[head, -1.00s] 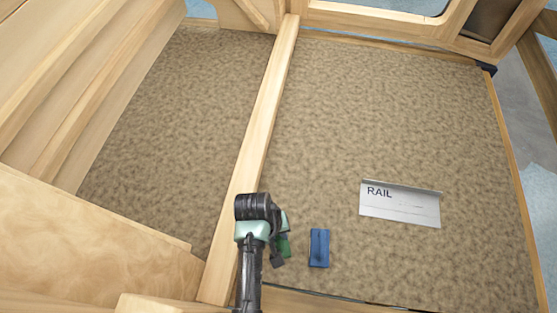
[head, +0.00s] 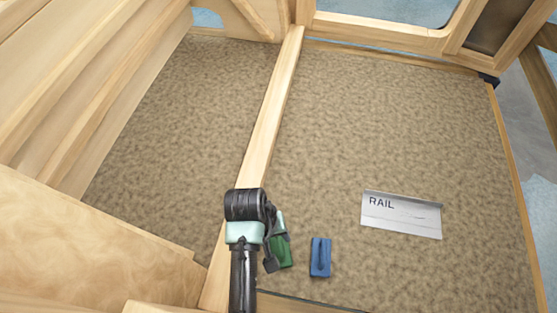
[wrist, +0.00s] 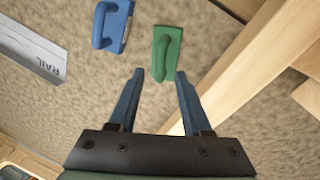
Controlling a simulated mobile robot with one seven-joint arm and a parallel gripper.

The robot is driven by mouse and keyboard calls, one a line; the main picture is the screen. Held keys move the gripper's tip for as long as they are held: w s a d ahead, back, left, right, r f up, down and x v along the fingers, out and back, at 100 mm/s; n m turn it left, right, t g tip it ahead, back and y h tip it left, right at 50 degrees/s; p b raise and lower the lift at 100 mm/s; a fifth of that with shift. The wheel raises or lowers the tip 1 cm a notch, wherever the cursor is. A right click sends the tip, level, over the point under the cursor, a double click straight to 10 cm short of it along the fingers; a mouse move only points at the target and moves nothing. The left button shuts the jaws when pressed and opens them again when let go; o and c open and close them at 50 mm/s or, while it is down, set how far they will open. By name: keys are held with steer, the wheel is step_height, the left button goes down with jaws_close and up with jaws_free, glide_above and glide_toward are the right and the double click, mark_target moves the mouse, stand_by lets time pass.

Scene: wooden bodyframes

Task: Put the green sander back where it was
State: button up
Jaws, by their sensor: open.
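The green sander (wrist: 167,52) lies on the brown speckled surface, just beyond my fingertips in the wrist view. It has a flat block with a raised handle. In the head view the green sander (head: 283,254) is partly hidden by my gripper and wrist. My gripper (wrist: 160,73) is open and empty, its two fingers spread with the sander's near end in line with the gap between them. In the head view my gripper (head: 276,250) is beside the wooden beam.
A blue sander (head: 320,257) lies close to the right of the green one. A sign reading RAIL (head: 401,215) is farther right. A wooden beam (head: 270,120) runs along the left. The speckled surface (head: 390,120) beyond is clear.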

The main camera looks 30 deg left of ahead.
steer(key=shift+a+r, duration=0.1)
steer(key=shift+r, duration=0.45)
steer(key=w+a+r+m+t+y, duration=0.25)
steer(key=w+r+t, duration=0.45)
steer(key=w+r, duration=1)
steer(key=w+d+r+m+t+y, duration=0.1)
steer(key=w+d+r+t, duration=0.15)
steer(key=r, duration=0.55)
steer(key=w+d+r+m+t+y, duration=0.1)
steer(key=r+t, duration=0.2)
steer(key=r, duration=0.5)
steer(key=s+d+r+m+t+h, duration=0.1)
steer(key=s+d+r+t, duration=0.2)
steer(key=r, duration=0.9)
steer(key=d+r+m+t, duration=0.1)
steer(key=d+r+t, duration=0.35)
steer(key=r, duration=0.75)
steer(key=s+d+r+t+h, duration=0.1)
steer(key=s+d+r+t, duration=0.1)
steer(key=s+r, duration=0.3)
steer(key=s+d+r+m+t, duration=0.1)
steer(key=s+r+t, duration=0.3)
steer(key=s+r, duration=0.2)
step_height(320, 180, up, 3)
steer(key=shift+d+f+h, duration=0.2)
steer(key=shift+d+h, duration=0.15)
